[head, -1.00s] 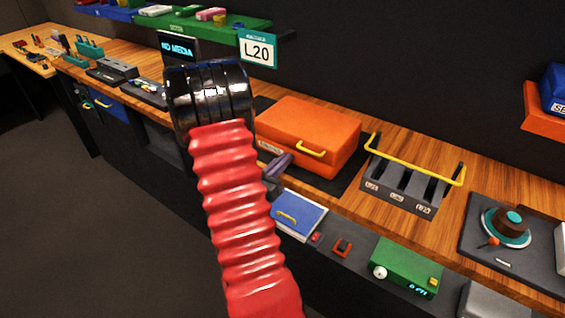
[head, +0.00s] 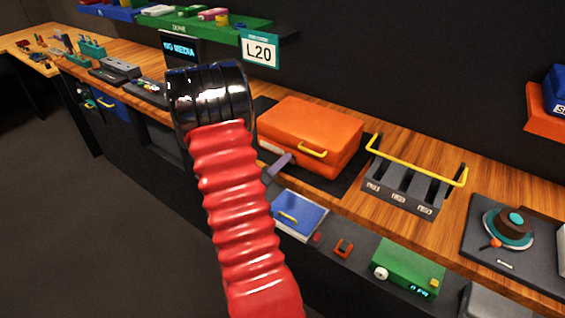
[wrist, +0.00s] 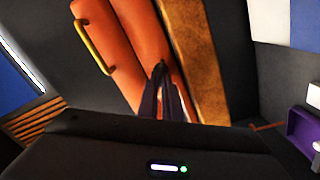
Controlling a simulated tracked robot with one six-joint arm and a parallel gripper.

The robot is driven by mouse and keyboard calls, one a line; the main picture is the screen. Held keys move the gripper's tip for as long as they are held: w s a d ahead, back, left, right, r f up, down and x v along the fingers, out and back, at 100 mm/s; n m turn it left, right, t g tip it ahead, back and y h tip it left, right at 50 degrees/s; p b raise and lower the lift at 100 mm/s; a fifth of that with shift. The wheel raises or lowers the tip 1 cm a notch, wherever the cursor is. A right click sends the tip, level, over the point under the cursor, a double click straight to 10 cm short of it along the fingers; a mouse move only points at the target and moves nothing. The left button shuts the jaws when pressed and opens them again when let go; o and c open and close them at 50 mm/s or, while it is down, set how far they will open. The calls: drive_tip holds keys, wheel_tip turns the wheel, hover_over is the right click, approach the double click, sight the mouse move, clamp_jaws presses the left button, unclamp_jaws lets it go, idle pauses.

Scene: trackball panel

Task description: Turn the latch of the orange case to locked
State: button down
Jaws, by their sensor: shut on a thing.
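The orange case (head: 310,125) lies closed on the bench, with a yellow handle (head: 313,149) on its front. In the wrist view the case (wrist: 128,60) fills the upper middle, its handle (wrist: 95,47) at upper left. My gripper (head: 284,160) is at the left part of the case's front in the head view. In the wrist view its dark purple fingers (wrist: 161,72) are close together against the case front. They are shut on the latch, which they hide, so its angle cannot be read.
A grey slotted rack (head: 402,185) with a yellow bar stands right of the case. A turntable-like dial (head: 510,225) is farther right.

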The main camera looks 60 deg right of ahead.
drive_tip(key=n, duration=0.6)
drive_tip(key=shift+w+f, duration=0.25)
drive_tip(key=shift+f, duration=0.05)
drive_tip(key=shift+n, duration=0.3)
drive_tip(key=c, duration=1.9)
unclamp_jaws()
drive_tip(key=shift+c, duration=0.2)
drive_tip(key=shift+s, duration=0.1)
drive_tip(key=w+a, duration=0.2)
drive_tip(key=a, duration=1.1)
drive_tip(key=shift+w+a, duration=0.15)
drive_tip(key=shift+a, duration=0.15)
drive_tip(key=shift+f, duration=0.1)
